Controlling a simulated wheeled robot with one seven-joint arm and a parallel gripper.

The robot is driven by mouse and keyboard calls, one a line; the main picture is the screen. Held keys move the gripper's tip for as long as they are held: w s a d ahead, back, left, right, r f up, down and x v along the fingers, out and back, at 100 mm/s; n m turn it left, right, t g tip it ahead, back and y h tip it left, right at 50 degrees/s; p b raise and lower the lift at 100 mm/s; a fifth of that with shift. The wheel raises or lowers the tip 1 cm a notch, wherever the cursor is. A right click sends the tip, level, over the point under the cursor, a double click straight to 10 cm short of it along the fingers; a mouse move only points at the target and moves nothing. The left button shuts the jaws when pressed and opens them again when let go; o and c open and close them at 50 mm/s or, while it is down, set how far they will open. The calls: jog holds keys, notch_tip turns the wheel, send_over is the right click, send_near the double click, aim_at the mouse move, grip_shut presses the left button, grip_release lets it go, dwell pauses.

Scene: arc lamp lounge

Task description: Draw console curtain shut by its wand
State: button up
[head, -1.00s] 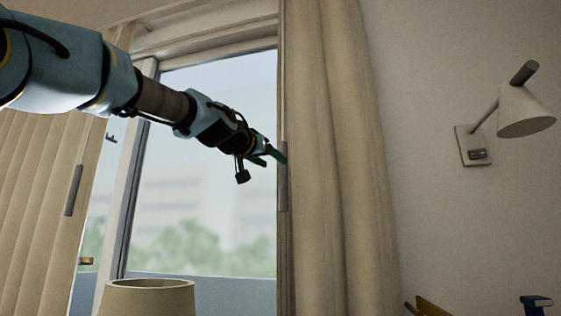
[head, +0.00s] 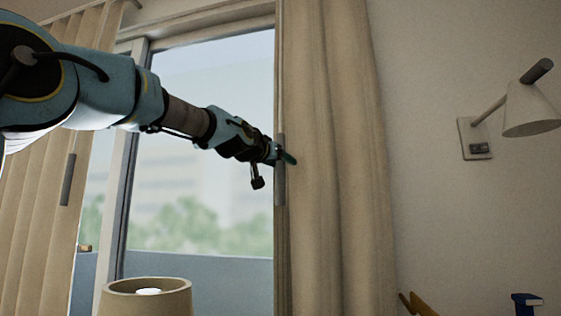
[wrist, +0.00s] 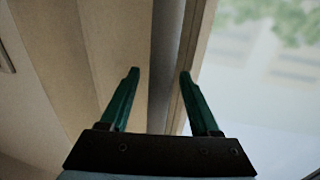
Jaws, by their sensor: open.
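The right curtain (head: 340,150) is beige and hangs in folds at the right side of the window. A grey wand (head: 281,185) hangs upright at its left edge. My gripper (head: 286,157) is at the wand's height, with a fingertip overlapping the curtain's edge. In the wrist view my gripper (wrist: 160,72) is open, its two green fingers apart. The grey wand (wrist: 163,50) shows between them, with curtain cloth (wrist: 115,40) on the left. I cannot tell whether the fingers touch the wand.
A left curtain (head: 35,200) with its own grey wand (head: 68,180) hangs at the far left. Bare window glass (head: 200,180) lies between the curtains. A lampshade (head: 146,298) stands below my arm. A wall lamp (head: 530,108) and a blue object (head: 526,300) are at right.

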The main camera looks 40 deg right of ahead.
jog(key=shift+c, duration=0.2)
grip_shut()
dwell(1.1)
